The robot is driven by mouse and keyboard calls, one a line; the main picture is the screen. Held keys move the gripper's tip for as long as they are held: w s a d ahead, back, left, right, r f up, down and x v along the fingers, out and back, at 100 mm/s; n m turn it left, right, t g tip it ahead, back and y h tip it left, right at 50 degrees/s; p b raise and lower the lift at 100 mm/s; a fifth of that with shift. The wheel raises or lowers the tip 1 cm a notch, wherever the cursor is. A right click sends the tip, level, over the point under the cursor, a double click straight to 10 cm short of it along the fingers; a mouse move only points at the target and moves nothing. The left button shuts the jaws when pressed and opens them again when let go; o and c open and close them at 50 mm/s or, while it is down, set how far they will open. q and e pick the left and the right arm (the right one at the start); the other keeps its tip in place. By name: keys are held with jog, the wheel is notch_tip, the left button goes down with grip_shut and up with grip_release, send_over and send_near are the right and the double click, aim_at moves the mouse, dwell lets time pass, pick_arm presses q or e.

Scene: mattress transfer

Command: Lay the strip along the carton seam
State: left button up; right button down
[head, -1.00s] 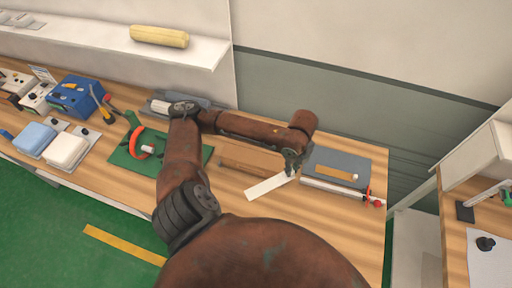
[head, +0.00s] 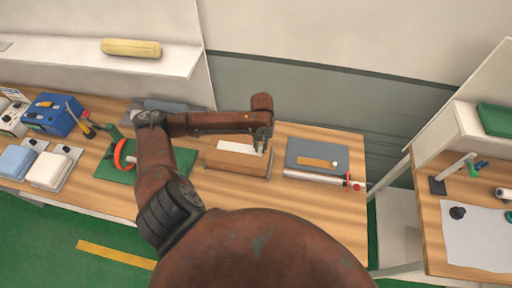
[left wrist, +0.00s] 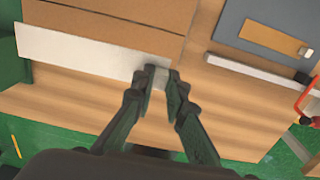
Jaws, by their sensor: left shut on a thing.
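The brown carton (head: 236,161) sits on the wooden bench, and its top also fills the upper left of the left wrist view (left wrist: 120,22). A thin line, likely the seam, crosses that top. The white strip (head: 238,147) appears over the carton, its length roughly parallel to this line and to one side of it in the left wrist view (left wrist: 75,50). My left gripper (head: 262,141) is shut on the strip's right end; its fingers show in the wrist view (left wrist: 160,78). Whether the strip touches the carton cannot be told. My right gripper is out of view.
A grey case (head: 316,154) with an orange-brown piece on it lies right of the carton, with a pale bar (head: 312,177) before it. A green mat (head: 182,162) with a red ring-shaped tool lies left. Bare bench (head: 290,205) is in front.

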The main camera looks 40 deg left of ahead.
pick_arm(q)
jog(key=w+a+f, duration=0.1)
jog(key=f, duration=0.1)
jog(key=a+f, duration=0.1)
jog(key=f, duration=0.1)
jog(key=w+a+f, duration=0.1)
jog(key=a, duration=0.1)
jog(key=shift+w+f+p, duration=0.35)
jog(key=shift+f, duration=0.05)
jog(key=shift+w+f, duration=0.1)
jog(key=shift+f, duration=1.5)
jog(key=shift+f, duration=0.1)
jog(key=o, duration=0.8)
jog(key=shift+c, duration=0.2)
notch_tip(320, 180, up, 12)
jog(key=b, duration=0.1)
